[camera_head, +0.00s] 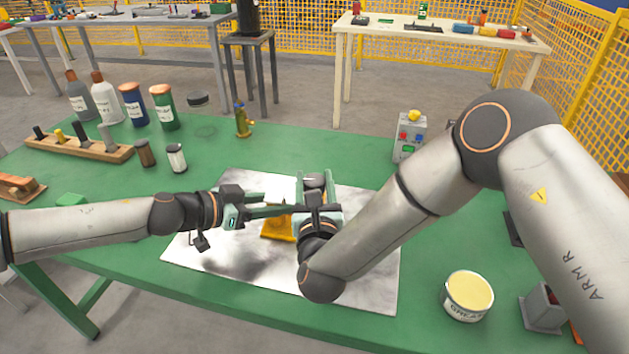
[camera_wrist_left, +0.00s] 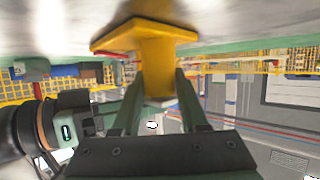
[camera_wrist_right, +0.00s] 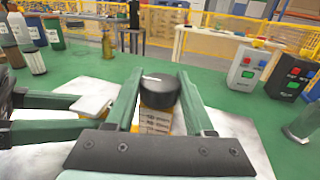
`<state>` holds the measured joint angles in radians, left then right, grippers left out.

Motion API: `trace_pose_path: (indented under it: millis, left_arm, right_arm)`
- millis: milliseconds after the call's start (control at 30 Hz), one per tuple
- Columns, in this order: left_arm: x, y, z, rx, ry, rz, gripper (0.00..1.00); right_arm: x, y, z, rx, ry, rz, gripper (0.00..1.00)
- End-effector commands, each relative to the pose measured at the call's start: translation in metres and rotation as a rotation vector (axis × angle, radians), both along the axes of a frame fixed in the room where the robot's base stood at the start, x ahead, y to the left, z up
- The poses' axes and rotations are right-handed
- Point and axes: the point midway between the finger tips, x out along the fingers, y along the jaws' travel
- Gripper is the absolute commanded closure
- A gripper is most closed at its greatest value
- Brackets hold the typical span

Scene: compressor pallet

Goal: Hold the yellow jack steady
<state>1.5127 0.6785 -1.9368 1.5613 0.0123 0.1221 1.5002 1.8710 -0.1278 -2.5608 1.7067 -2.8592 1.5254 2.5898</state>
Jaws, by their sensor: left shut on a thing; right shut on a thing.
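The yellow jack (camera_head: 278,228) stands on the pale metal sheet in the head view, partly hidden by both grippers. Its wide foot and narrower body (camera_wrist_left: 150,45) fill the top of the left wrist view, upside down. My left gripper (camera_head: 284,205) comes in from the left and is shut on the jack's body. My right gripper (camera_head: 315,180) is shut on a dark round-topped piece (camera_wrist_right: 160,94), with a yellow part carrying lines of print below it. Whether this piece joins the jack is hidden.
The metal sheet (camera_head: 215,245) lies on the green table (camera_head: 110,238). Bottles (camera_head: 133,105), a wooden rack (camera_head: 90,150) and two small jars stand at left. A button box (camera_head: 408,138) stands behind right. A grease tin (camera_head: 467,298) stands at front right.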

Motion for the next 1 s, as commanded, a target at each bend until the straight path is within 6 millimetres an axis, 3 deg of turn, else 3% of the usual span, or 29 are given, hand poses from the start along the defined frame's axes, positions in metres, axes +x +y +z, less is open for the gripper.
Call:
trace_pose_path:
  millis: [100, 367, 700, 1000]
  left_arm:
    - [-0.0008, -0.0007, -0.0006, -0.001, 0.004, -0.002, 1.00]
    - [-0.0009, -0.0009, -0.0006, -0.002, 0.005, -0.001, 1.00]
    - [-0.0014, -0.0015, -0.0004, -0.004, 0.006, -0.003, 1.00]
    - [-0.0017, -0.0018, -0.0005, -0.003, 0.005, -0.004, 1.00]
  right_arm:
    - [-0.0005, 0.0016, 0.0000, 0.001, 0.001, 0.004, 1.00]
    - [-0.0006, 0.0034, -0.0013, 0.009, -0.003, -0.055, 1.00]
    - [0.0003, 0.0007, -0.0005, 0.004, -0.006, -0.351, 1.00]
    - [-0.0002, -0.0008, -0.0005, 0.001, -0.003, -0.410, 1.00]
